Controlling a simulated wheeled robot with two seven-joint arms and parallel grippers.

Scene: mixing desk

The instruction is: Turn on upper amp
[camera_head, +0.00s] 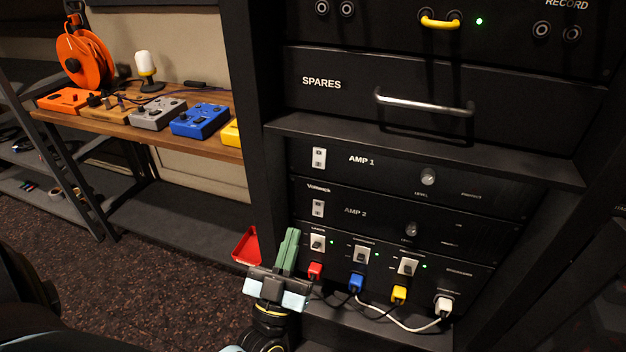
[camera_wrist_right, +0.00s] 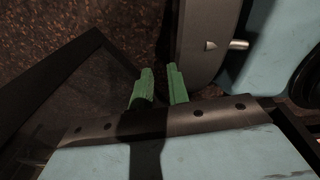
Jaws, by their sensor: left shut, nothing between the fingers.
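The upper amp, a black panel marked AMP 1 (camera_head: 390,170), sits in the rack under the spares drawer. Its white rocker switch (camera_head: 319,158) is at its left end and a round level knob (camera_head: 428,177) is right of centre. I see no lit lamp on it. AMP 2 (camera_head: 375,220) is directly below, with a similar switch (camera_head: 318,209). My left gripper (camera_head: 290,240) is low in front of the rack's left side, below both amp switches, with its green fingers together and empty. My right gripper (camera_wrist_right: 160,70) shows in the wrist view, fingers apart and empty over dark floor.
Below AMP 2 a panel has several switches with green lights (camera_head: 361,256) and red, blue (camera_head: 356,283), yellow and white plugs with cables. The spares drawer handle (camera_head: 424,103) juts out above. A pedal shelf (camera_head: 150,135) stands left.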

